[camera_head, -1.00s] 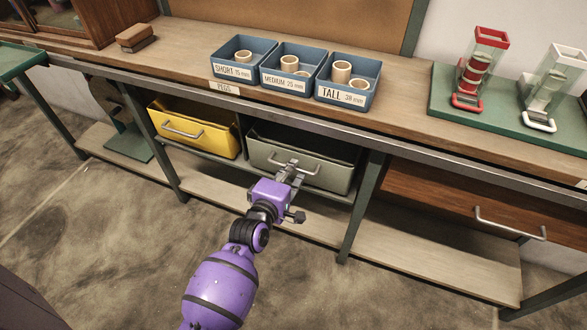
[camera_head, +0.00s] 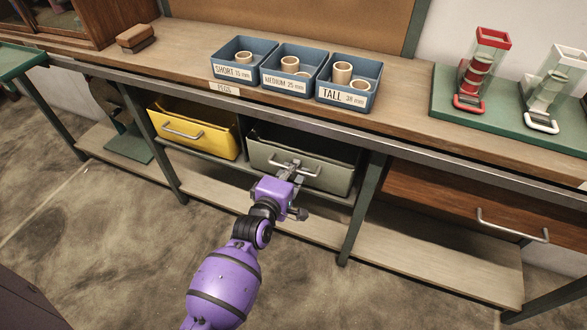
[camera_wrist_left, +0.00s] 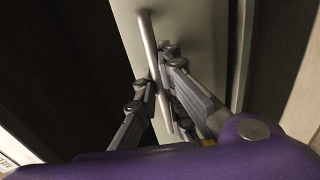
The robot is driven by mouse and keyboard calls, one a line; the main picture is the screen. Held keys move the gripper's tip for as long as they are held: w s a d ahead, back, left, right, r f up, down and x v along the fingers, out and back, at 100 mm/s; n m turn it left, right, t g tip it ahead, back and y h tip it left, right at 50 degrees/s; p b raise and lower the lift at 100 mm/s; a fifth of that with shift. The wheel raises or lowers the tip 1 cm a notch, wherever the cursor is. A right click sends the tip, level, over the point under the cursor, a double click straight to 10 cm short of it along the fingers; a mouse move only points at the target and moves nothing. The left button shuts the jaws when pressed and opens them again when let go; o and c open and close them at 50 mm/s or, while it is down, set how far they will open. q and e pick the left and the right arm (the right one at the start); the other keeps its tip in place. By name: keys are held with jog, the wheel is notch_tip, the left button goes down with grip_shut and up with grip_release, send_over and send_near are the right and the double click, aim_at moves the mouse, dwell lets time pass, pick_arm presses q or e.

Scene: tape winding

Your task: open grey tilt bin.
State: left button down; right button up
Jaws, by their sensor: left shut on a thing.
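The grey tilt bin (camera_head: 326,178) sits under the workbench, with its front leaning out and a dark gap showing above its rim. Its metal bar handle (camera_head: 312,172) runs across the front. My left gripper (camera_head: 293,170) is shut on this handle. In the left wrist view, the handle (camera_wrist_left: 149,40) passes between the fingers of my left gripper (camera_wrist_left: 160,88), with the grey bin front (camera_wrist_left: 195,30) behind it. The inside of the bin is mostly dark. My right gripper is not in view.
A yellow bin (camera_head: 195,130) hangs left of the grey one, also leaning out. A green bench leg (camera_head: 362,205) stands close on the right, then a brown drawer (camera_head: 455,205). A lower shelf (camera_head: 325,228) runs beneath. Blue peg trays (camera_head: 345,98) stand on the benchtop.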

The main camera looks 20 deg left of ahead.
pick_arm(q)
jog(key=shift+s+f+t+b, duration=0.25)
jog(key=shift+f+t+b, duration=0.1)
jog(key=shift+b, duration=0.15)
jog(key=s+f+t+b, duration=0.1)
jog(key=b, duration=0.2)
jog(key=s+f+t+b, duration=0.1)
jog(key=s+t+b, duration=0.1)
jog(key=b, duration=0.1)
jog(key=s+f+t+b, duration=0.1)
jog(key=b, duration=0.2)
jog(key=shift+s+a+t, duration=0.1)
jog(key=shift+s+t, duration=0.25)
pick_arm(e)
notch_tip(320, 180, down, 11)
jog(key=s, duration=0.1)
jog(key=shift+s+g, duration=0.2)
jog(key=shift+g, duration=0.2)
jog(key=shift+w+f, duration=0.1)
pick_arm(q)
jog(key=c, duration=2.1)
grip_release()
jog(key=shift+s, duration=0.15)
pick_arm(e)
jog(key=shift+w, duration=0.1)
pick_arm(q)
jog(key=v, duration=1.1)
jog(key=shift+s, duration=0.4)
jog(key=shift+f, duration=0.1)
